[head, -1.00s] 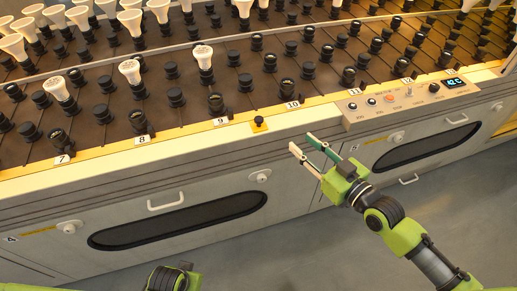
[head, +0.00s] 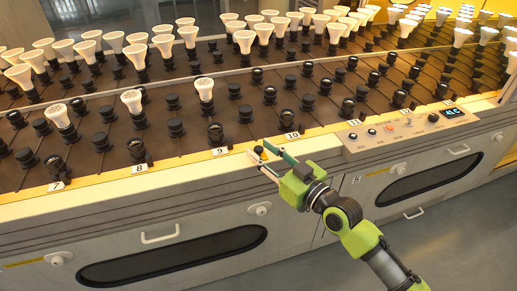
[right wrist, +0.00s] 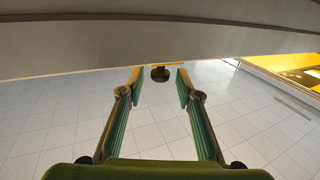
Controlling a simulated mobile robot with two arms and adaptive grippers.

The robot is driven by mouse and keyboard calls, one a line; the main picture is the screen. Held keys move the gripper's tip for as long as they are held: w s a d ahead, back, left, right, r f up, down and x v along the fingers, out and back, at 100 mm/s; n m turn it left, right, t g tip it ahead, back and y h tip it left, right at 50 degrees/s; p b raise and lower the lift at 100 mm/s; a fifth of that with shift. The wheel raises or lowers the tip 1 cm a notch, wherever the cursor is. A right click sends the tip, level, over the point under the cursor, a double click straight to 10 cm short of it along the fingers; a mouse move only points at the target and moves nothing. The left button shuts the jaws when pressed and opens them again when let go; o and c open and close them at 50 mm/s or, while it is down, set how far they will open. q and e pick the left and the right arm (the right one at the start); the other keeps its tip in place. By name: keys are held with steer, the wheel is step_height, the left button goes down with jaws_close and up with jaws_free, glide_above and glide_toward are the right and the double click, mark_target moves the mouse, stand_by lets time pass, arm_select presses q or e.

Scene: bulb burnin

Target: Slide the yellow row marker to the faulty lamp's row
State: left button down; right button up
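The yellow row marker (head: 258,150), with a dark knob, sits on the front rail between labels 9 and 10. My right gripper (head: 260,153) is open at the rail, with its fingertips on either side of the marker's knob. In the right wrist view the dark knob (right wrist: 160,74) stands between the two spread fingers (right wrist: 156,78), with a gap to each. White lamps stand in the sockets near labels 7 (head: 59,116), 8 (head: 132,101) and 9 (head: 205,89); I cannot tell which lamp is faulty. My left gripper is out of view.
The rail runs past number labels such as 8 (head: 139,169) and 10 (head: 292,135). A control panel (head: 405,130) with knobs and a lit display sits right of the gripper. Many more lamps fill the rack behind. Drawer handles (head: 160,236) stick out from the front face below.

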steer(key=shift+x, duration=0.95)
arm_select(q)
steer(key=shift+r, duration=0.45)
